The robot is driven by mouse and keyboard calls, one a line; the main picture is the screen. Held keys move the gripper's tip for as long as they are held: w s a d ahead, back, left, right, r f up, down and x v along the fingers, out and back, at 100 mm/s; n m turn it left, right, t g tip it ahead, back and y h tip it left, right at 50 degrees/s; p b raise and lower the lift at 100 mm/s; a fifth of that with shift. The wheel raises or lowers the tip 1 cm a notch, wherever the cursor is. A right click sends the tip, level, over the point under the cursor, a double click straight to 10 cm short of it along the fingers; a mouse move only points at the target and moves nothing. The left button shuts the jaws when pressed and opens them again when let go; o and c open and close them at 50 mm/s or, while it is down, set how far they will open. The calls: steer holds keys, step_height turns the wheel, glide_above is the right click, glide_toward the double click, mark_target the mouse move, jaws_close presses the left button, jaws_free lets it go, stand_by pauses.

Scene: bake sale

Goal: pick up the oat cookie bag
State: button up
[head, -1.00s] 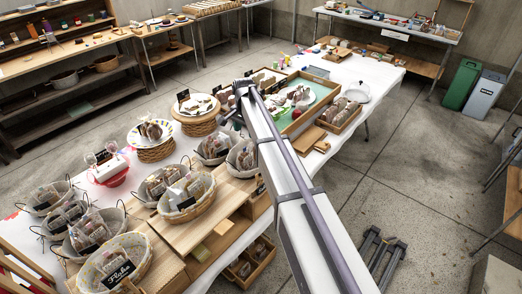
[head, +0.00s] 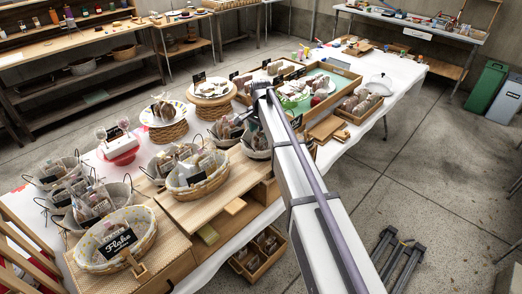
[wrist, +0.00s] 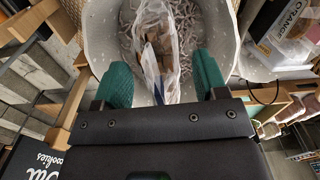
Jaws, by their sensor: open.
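In the wrist view, a clear plastic bag with brown cookies (wrist: 158,42) stands in a basket with a pale liner (wrist: 103,35) and shredded filler. A black card (wrist: 38,152) at lower left reads "cookies" below a partly cut-off word, perhaps "Oat". My gripper (wrist: 163,74) is open, with one green finger on each side of the bag's near end. I cannot tell whether either finger touches the bag. In the head view my arm hides my gripper and partly covers a lined basket (head: 256,152) beside it.
Several baskets of bagged goods crowd the table's near left, including a dotted-lined one (head: 88,246) with a black sign (head: 118,241) and a wicker one (head: 196,187). A wooden tray (head: 345,82) lies farther back. Another box (wrist: 275,30) stands right of the basket in the wrist view.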

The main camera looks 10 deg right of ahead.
steer(key=c, duration=0.8)
steer(key=shift+o, duration=0.2)
steer(key=shift+p, duration=0.3)
step_height(320, 180, up, 18)
steer(key=p, duration=1.8)
